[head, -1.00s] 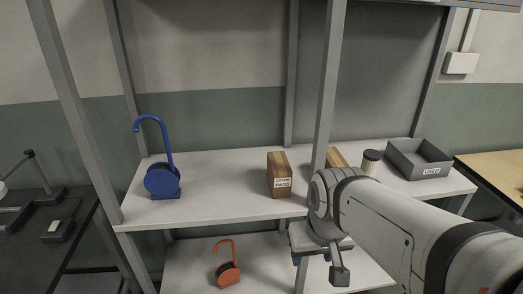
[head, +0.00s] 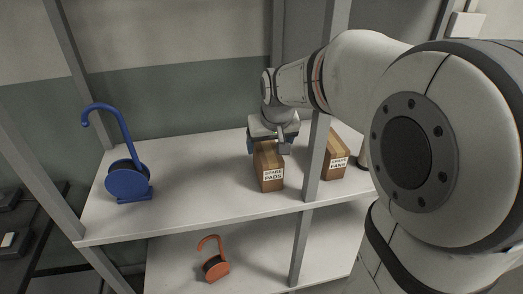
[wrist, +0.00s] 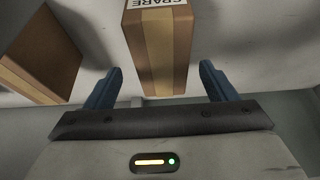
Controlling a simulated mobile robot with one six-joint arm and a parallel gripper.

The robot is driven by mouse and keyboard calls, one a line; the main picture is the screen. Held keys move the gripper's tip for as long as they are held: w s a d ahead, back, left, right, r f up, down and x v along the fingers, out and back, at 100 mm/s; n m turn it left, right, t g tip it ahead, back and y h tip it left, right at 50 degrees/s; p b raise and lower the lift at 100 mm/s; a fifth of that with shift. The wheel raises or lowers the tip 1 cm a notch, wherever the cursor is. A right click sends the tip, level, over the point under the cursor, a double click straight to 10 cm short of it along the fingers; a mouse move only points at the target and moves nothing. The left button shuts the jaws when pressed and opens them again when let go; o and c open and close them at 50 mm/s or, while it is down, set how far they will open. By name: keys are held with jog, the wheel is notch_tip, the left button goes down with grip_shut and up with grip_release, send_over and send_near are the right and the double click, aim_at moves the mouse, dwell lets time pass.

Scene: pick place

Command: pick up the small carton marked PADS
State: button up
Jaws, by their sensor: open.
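The small brown carton marked SPARE PADS (head: 269,175) stands upright on the upper shelf in the head view. My gripper (head: 273,143) is just above and behind it, partly hiding its top. In the wrist view the carton (wrist: 157,50) lies ahead, centred between the two blue fingers. The gripper there (wrist: 161,88) is open, with a gap between each finger and the carton's sides. Only part of the label shows in the wrist view.
A second carton marked SPARE FANS (head: 335,163) stands to the right, behind a grey shelf post (head: 318,150). A blue hooked item (head: 127,180) stands at left on the upper shelf (head: 205,205). An orange hooked item (head: 215,266) sits on the shelf below.

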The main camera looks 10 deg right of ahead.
jog(key=x, duration=0.5)
jog(key=shift+s+a+f, duration=0.15)
jog(key=shift+s+f, duration=0.1)
jog(key=shift+f, duration=0.05)
jog(key=shift+f, duration=0.2)
jog(key=shift+c, duration=0.6)
jog(key=c, duration=1.1)
